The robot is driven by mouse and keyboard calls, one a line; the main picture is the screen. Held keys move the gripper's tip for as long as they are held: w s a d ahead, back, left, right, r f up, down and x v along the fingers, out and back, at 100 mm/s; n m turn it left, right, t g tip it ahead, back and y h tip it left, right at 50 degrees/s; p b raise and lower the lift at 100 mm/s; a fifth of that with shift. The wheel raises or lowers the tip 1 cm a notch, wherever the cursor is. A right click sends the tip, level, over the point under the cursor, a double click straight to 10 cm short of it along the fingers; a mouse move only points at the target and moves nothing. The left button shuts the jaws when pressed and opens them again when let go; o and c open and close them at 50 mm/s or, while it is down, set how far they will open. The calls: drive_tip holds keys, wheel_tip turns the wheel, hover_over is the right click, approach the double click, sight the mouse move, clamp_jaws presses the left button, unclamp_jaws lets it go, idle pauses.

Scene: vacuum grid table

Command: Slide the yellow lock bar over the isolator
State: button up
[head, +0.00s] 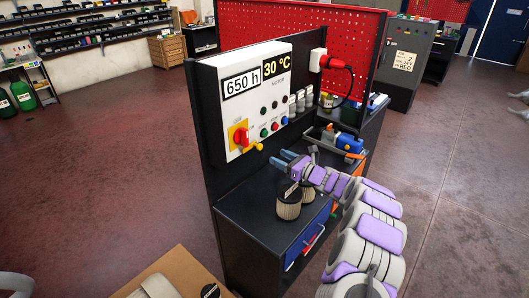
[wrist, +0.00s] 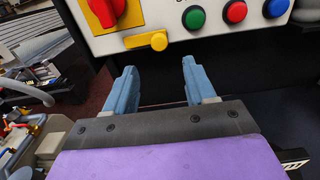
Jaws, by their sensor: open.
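The isolator (head: 240,137) is a red rotary knob on a yellow plate at the lower left of the white control panel (head: 222,72). The red knob (wrist: 106,10) also shows at the top left of the wrist view, cut off by the frame edge. The yellow lock bar (head: 252,146) sits just below and to the right of the knob; in the wrist view the bar (wrist: 146,41) has a round end at its right. My gripper (head: 284,159) is open and empty, in front of and below the panel. Its blue fingers (wrist: 158,78) point toward the panel's lower edge, apart from the bar.
Green, red and blue buttons (wrist: 235,12) sit right of the bar. Below is a dark bench (head: 250,215) with filter cylinders (head: 288,208) and a blue power tool (head: 345,142). Open floor lies left.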

sight(261, 148)
drive_tip(key=b+x, duration=0.1)
drive_tip(key=x, duration=0.6)
drive_tip(key=shift+w+a+r, duration=0.1)
drive_tip(key=shift+w+a, duration=0.3)
drive_tip(key=shift+a, duration=0.15)
drive_tip(key=shift+c, duration=0.2)
clamp_jaws()
